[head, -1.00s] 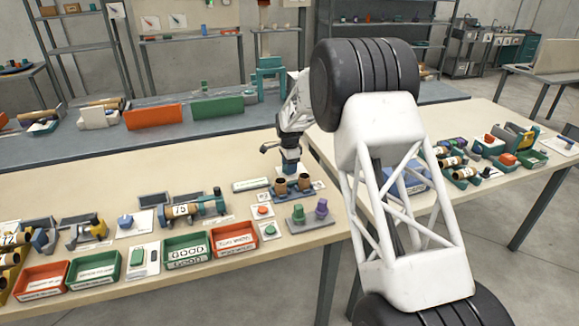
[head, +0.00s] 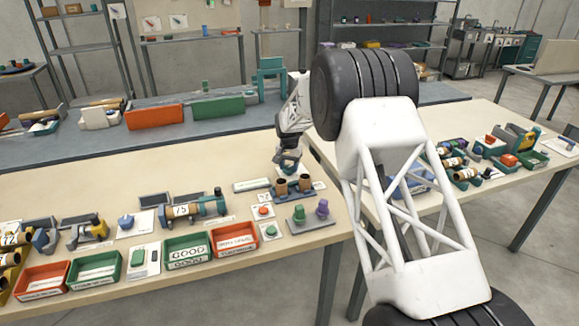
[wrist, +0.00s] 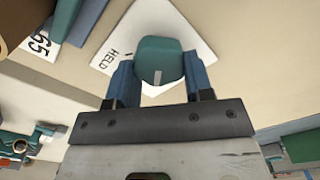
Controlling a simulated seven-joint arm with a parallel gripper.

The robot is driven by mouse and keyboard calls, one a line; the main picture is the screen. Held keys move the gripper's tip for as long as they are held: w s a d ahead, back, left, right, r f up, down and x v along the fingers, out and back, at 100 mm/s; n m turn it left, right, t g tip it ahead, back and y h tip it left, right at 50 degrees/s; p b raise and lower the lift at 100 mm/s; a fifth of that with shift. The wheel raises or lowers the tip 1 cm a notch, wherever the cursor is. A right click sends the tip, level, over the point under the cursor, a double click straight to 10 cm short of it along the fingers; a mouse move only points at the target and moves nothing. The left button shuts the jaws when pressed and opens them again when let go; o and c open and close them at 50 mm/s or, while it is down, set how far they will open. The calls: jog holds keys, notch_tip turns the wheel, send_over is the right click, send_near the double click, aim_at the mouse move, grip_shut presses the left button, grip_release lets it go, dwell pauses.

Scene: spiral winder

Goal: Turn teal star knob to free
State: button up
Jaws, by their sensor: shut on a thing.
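The teal star knob (wrist: 160,58) is in the upper middle of the wrist view, on a white plate (wrist: 185,15). The word HELD is printed on the plate left of the knob. A pale pointer line on the knob points down the picture, toward my palm. The word for free is not visible. My gripper (wrist: 160,72) is shut on the knob, one blue finger on each side. In the head view, my gripper (head: 287,160) is low at the back of the table, and the knob is mostly hidden there.
Brown cylinders (head: 292,186) on a blue base stand just in front of my gripper. A grey plate with green and purple knobs (head: 310,213) is nearer the front edge. A white label strip (head: 252,185) lies to the left. Bins and devices fill the table's left.

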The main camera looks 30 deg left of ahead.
aim_at(288, 166)
jog(key=n, duration=0.5)
jog(key=shift+a+n, duration=0.15)
jog(key=shift+n, duration=0.15)
jog(key=n, duration=0.5)
jog(key=shift+s, duration=0.15)
jog(key=o, duration=0.9)
jog(key=shift+r, duration=3.9)
